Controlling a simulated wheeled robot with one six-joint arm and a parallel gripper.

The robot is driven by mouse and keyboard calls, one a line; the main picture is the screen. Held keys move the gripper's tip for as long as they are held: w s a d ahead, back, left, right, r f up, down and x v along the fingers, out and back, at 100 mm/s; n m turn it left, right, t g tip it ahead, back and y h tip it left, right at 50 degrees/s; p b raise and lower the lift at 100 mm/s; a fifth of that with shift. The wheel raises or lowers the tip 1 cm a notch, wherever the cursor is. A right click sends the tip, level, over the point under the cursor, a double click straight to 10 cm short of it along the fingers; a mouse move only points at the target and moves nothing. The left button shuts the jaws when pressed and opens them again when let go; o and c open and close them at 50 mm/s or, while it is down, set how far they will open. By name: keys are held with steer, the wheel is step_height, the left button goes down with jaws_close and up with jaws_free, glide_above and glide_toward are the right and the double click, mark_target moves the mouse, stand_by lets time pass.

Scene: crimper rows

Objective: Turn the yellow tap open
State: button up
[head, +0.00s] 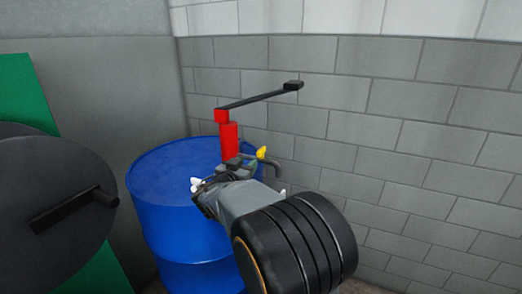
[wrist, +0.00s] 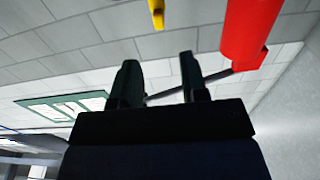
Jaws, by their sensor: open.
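The yellow tap (head: 262,153) is a small yellow piece by a dark curved spout (head: 274,167) in the head view, right of the red pump body (head: 229,137). In the wrist view the yellow tap (wrist: 156,12) shows at the top edge, partly cut off. My gripper (wrist: 160,72) is open and empty. Its two fingers point toward the tap, which lies beyond the fingertips and in line with the gap, apart from them in the picture. In the head view my gripper (head: 233,167) is in front of the pump's lower part and hides some of it.
The pump stands on a blue drum (head: 170,172) against a grey block wall (head: 420,140). A long black pump lever (head: 258,98) reaches right above the tap. A dark round disc with a bar handle (head: 75,207) stands at left. A green-framed window (wrist: 65,106) shows in the wrist view.

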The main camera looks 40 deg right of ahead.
mark_target(258, 153)
steer(key=p+x, duration=0.1)
steer(key=x, duration=1)
steer(key=shift+w+d+f+p, duration=0.1)
steer(key=shift+d+p, duration=0.15)
steer(key=shift+p, duration=0.05)
steer(key=shift+c, duration=0.2)
jaws_close()
